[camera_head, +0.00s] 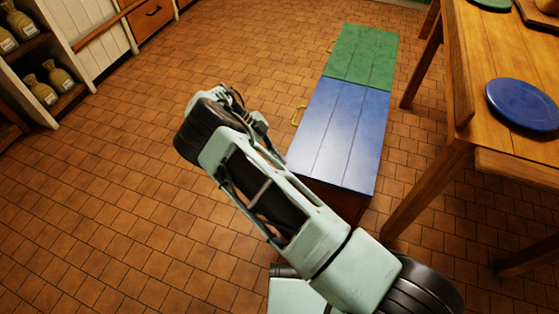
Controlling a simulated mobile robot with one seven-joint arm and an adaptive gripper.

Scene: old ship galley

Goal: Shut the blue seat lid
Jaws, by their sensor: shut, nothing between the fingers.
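The blue seat lid (340,130) is a planked panel on the near part of a long low bench. It lies flat, level with the green lid behind it, and looks shut; I see no gap, though my arm covers its near left corner. My gripper (262,128) is partly hidden behind my own wrist, to the left of the blue lid and apart from the handle in the picture. It is shut and I see nothing held.
The green lid (362,54) covers the far part of the bench. A wooden table (500,50) with a blue plate (524,104) stands close on the right. The tiled floor (110,180) left of the bench is clear.

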